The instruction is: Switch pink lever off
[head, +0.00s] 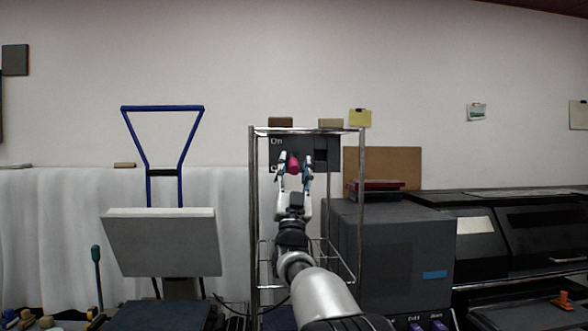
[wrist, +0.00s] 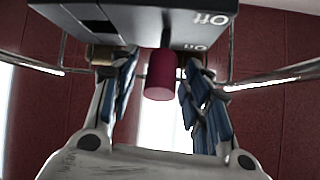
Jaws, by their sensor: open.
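The pink lever (head: 293,163) sticks out from a dark switch panel (head: 318,144) on the metal rack. In the wrist view the lever's knob (wrist: 161,75) hangs on a thin dark stem below the panel (wrist: 150,22), near the label "Off". My gripper (head: 294,166) is open in front of the panel. In the wrist view my gripper (wrist: 158,72) has one finger on each side of the pink knob. A gap shows on the left; the right finger is close to the knob, and I cannot tell if it touches.
Thin metal bars of the rack (head: 362,180) stand around my gripper on both sides. A grey box-shaped machine (head: 388,255) is at the lower right. A blue-handled press (head: 163,140) with a grey plate stands to the left, with clear space between.

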